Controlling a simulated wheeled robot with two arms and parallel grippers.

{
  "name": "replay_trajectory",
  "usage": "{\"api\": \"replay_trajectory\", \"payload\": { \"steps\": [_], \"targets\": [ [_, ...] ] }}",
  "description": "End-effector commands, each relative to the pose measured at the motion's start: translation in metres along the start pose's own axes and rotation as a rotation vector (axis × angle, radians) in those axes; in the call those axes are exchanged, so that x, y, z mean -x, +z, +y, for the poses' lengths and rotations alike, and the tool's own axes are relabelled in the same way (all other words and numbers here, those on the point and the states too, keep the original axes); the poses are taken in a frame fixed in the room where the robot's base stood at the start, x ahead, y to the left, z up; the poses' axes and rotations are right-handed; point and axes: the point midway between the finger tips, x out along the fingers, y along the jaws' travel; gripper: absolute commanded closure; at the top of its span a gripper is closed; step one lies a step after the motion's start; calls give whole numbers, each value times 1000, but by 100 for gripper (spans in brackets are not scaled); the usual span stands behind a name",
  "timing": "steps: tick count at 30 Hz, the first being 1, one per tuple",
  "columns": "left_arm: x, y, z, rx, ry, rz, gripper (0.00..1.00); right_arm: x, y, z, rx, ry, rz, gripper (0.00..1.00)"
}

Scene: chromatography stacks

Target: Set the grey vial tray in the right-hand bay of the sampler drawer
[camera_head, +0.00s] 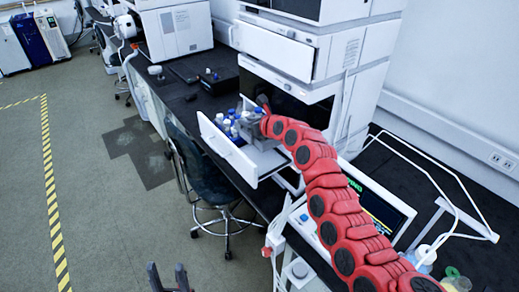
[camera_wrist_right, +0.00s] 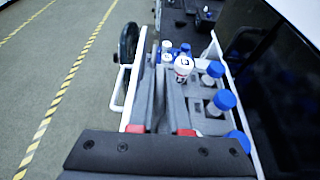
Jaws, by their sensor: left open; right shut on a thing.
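The sampler drawer (camera_head: 228,150) stands pulled out below the white instrument stack, with its white front panel facing the aisle. Several blue- and white-capped vials (camera_head: 229,122) stand in its left part. The grey vial tray (camera_wrist_right: 207,124) is under my right gripper (camera_wrist_right: 161,130), inside or just above the drawer; I cannot tell if it rests on the floor. That gripper is shut on the tray's grey upright part, with red fingertips on either side. In the head view the red arm hides much of the right-hand bay. My left gripper (camera_head: 168,278) is open and empty, low over the floor.
The dark bench (camera_head: 190,88) runs along the left with a small black box (camera_head: 218,80) on it. A tablet-like screen (camera_head: 378,208), a white wire frame and bottles (camera_head: 425,257) are at right. A chair (camera_head: 205,170) stands below the drawer.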

Motion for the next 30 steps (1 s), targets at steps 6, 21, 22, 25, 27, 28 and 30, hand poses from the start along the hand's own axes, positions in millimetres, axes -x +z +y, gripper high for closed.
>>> {"api": "replay_trajectory", "payload": {
  "steps": [6, 21, 22, 25, 27, 28, 30],
  "targets": [
    [35, 6, 2, 0, 0, -1, 50, -3, -6, 2, 33, -8, -3, 100],
    [25, 4, 1, 0, 0, -1, 50, -20, -56, 2, 51, -15, 6, 100],
    [24, 4, 1, 0, 0, -1, 50, -22, -59, 2, 51, -15, 6, 100],
    [20, 3, 1, 0, 0, -1, 50, -26, -72, 2, 48, -18, 4, 100],
    [19, 3, 1, 0, 0, -1, 50, -32, -84, 3, 50, -14, 8, 100],
    [19, 3, 1, 0, 0, -1, 50, -33, -88, 3, 51, -14, 7, 100],
    [18, 3, 1, 0, 0, -1, 50, -35, -92, 2, 50, -18, 2, 100]
  ]
}}
